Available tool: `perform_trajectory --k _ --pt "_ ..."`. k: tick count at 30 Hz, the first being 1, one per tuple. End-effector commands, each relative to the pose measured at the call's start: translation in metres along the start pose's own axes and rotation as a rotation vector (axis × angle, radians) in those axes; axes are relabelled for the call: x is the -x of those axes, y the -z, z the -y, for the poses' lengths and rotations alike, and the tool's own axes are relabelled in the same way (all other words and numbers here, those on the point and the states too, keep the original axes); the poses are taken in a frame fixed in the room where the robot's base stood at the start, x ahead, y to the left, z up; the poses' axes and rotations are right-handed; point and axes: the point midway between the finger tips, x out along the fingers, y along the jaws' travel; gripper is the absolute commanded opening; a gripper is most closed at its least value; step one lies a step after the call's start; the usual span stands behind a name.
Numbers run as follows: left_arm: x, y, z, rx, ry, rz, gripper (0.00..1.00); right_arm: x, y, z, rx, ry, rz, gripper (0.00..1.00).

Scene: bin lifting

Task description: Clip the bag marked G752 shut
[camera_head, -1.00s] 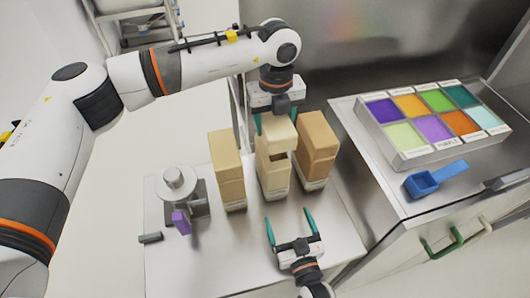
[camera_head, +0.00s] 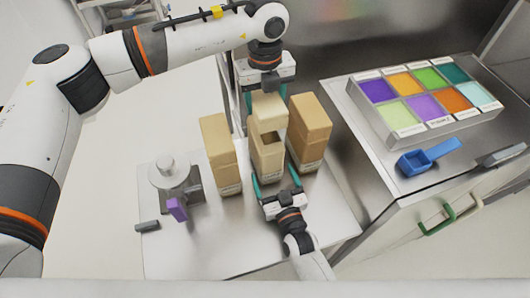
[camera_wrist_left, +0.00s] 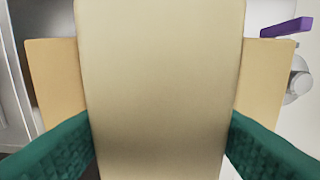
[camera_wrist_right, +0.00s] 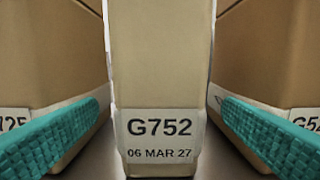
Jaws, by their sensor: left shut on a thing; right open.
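The middle tan bag (camera_head: 266,160) stands upright on the table; its label reads G752 in the right wrist view (camera_wrist_right: 160,128). Its pale upper part is raised above a dark opening in its front. My left gripper (camera_head: 268,98) is shut on this upper part from behind; in the left wrist view its teal fingers press either side of the bag (camera_wrist_left: 160,90). My right gripper (camera_head: 277,178) is open at the bag's lower front, its fingers apart on either side. A small dark grey bar (camera_head: 147,226), perhaps a clip, lies at the table's left.
Tan bags stand close on the left (camera_head: 220,155) and right (camera_head: 310,130). A grey device (camera_head: 172,172) with a purple piece (camera_head: 177,209) stands at left. A coloured compartment tray (camera_head: 390,135) and blue scoop (camera_head: 425,158) lie on the right counter. The table's front is clear.

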Motion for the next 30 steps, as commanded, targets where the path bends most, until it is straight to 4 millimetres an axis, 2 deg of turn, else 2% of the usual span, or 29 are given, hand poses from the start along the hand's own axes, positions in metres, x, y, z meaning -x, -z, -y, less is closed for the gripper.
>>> perform_trajectory --k 3,9,22,30 --pt "0.000 0.000 0.000 0.000 0.000 0.000 0.37 -0.023 -0.001 0.000 0.000 0.000 0.001 0.89" --pt "0.000 0.000 0.000 0.000 0.000 0.000 0.37 -0.045 0.000 0.000 0.000 -0.001 -0.001 0.89" --pt "0.000 0.000 0.000 0.000 0.000 0.000 0.37 -0.052 0.000 0.000 -0.001 -0.001 -0.002 0.89" --pt "0.000 0.000 0.000 0.000 0.000 0.000 0.37 -0.052 0.000 0.000 -0.001 -0.001 -0.002 0.45"
